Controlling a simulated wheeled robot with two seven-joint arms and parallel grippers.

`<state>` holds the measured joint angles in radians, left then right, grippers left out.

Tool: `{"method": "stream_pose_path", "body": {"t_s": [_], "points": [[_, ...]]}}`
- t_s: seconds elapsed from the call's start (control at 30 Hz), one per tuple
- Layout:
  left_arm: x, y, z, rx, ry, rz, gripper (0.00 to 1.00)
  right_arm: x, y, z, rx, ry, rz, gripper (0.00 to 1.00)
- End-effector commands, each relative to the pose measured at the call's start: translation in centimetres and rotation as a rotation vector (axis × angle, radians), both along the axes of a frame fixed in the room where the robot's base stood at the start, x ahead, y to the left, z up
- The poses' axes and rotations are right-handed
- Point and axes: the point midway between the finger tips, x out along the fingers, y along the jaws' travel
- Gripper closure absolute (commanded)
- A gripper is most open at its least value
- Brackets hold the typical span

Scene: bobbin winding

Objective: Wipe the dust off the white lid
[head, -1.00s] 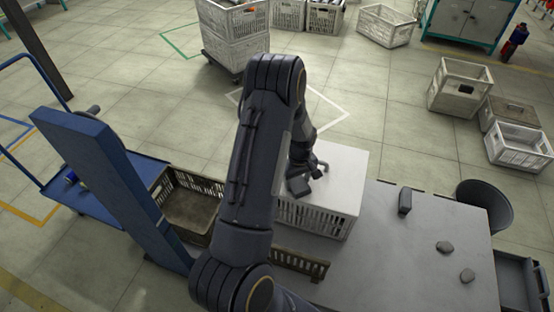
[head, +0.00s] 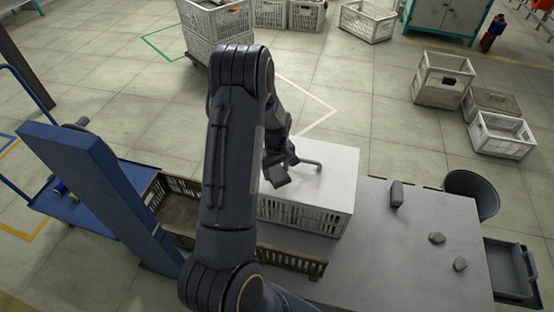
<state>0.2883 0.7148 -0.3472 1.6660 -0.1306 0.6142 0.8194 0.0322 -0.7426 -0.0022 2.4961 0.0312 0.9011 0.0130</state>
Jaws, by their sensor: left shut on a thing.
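The white lid (head: 331,182) is the flat pale top of a slotted white crate (head: 318,217) in the middle of the head view. My left gripper (head: 282,174) is over the lid's left part, shut on a small dark grey thing (head: 276,178). Its form is partly hidden by the hand, and I cannot tell whether it touches the lid. A thin grey piece (head: 312,163) sticks out to the right of the hand. My left arm hides the lid's far left edge. I cannot make out dust at this size. My right gripper is not in view.
A grey table (head: 400,255) carries a small dark block (head: 396,194) and two grey lumps (head: 437,238) (head: 460,264) right of the crate. A brown crate (head: 178,208) stands left of my arm. A black bin (head: 472,190) is beyond the table's right edge.

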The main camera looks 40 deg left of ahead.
Motion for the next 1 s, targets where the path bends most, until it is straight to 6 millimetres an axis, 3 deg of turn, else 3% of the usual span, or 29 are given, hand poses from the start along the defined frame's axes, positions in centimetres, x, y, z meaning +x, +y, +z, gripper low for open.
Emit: {"method": "stream_pose_path", "body": {"t_s": [0.4, 1.0], "points": [[-0.2, 0.6, 3.6, 0.001, -0.001, -0.003, 0.64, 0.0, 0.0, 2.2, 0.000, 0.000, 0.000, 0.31], [-0.1, 0.4, 3.6, 0.000, -0.001, -0.011, 0.64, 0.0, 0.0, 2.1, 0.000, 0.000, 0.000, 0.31]]}}
